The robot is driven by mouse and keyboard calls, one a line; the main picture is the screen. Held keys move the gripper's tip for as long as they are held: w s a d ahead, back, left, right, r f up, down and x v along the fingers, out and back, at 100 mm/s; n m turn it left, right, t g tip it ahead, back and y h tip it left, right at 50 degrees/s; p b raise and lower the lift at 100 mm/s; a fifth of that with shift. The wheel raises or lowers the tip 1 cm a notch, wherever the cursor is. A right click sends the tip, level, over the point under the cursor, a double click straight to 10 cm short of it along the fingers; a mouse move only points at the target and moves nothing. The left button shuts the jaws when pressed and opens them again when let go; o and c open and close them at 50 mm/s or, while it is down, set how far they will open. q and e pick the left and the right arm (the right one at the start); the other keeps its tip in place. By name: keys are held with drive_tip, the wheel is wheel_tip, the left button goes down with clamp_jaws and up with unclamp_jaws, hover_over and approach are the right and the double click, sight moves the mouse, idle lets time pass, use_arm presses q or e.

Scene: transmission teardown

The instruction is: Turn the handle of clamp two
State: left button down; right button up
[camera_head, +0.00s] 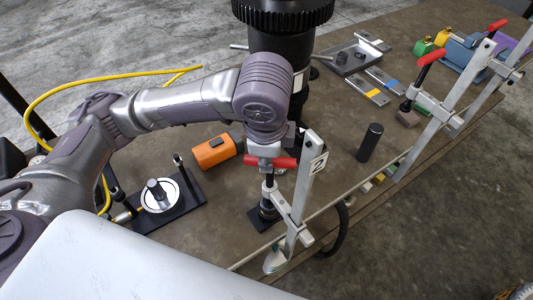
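Clamp two (305,190) stands at the table's near edge, a grey metal bar clamp with a tag marked "2" near its top. Its red T-handle (286,162) lies level across the top of its screw. The screw runs down to a dark pad on the table side. My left gripper (268,158) points down right at the handle's middle, with red showing on both sides of it. The gripper is small and partly hidden by the wrist, so I cannot tell whether its fingers are closed on the handle. My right gripper is out of view.
More red-handled clamps (430,65) stand along the table edge to the right. A black cylinder (370,142) stands between. A large black geared part (282,40) rises behind my wrist. A yellow hose (90,84) runs behind my arm.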

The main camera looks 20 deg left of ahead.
use_arm(q)
drive_tip(key=n, duration=0.4)
drive_tip(key=shift+s+d+n+y, duration=0.1)
drive_tip(key=shift+d+n+y, duration=0.05)
drive_tip(key=shift+n+y, duration=0.2)
drive_tip(key=shift+d+n+g+y, duration=0.1)
drive_tip(key=shift+n+g+y, duration=0.3)
drive_tip(key=shift+n, duration=1.05)
drive_tip(key=c, duration=1)
unclamp_jaws()
drive_tip(key=v, duration=1.2)
